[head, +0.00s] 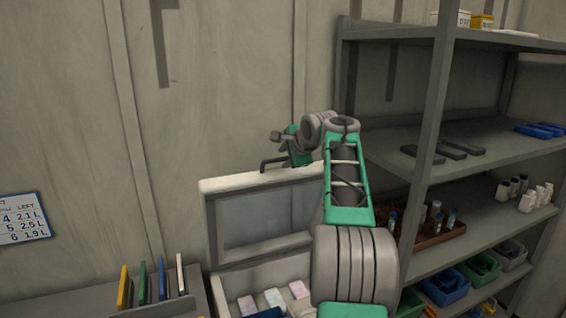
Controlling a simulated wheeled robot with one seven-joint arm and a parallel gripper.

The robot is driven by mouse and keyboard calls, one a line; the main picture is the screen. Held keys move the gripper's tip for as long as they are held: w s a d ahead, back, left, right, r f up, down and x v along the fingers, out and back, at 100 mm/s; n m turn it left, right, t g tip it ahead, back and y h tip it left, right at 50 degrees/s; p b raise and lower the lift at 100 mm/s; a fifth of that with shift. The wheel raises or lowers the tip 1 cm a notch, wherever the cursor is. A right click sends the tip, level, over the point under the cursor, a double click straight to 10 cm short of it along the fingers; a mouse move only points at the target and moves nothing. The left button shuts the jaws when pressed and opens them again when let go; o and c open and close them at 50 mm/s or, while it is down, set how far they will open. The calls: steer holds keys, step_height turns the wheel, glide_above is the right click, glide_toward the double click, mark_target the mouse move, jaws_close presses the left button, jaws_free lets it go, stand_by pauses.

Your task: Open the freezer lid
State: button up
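The freezer lid (212,226) is a pale frame around a bluish-grey pane. It stands raised, close to upright, behind the freezer (233,296), whose open top shows several small pale packs. A dark bar handle (268,163) sits on the lid's top edge. My gripper (281,137) is at that top edge, just above and beside the handle. I cannot tell whether it touches the handle or how its fingers stand. My arm hides the lid's right end and part of the freezer.
Grey shelves (490,134) stand at the right with bottles, dark blocks and coloured bins (444,286). A grey surface (90,301) at the lower left holds several upright coloured boards (143,283). A wall chart (22,218) hangs at the left.

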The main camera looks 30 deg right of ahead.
steer(key=v, duration=0.5)
steer(key=shift+b, duration=0.3)
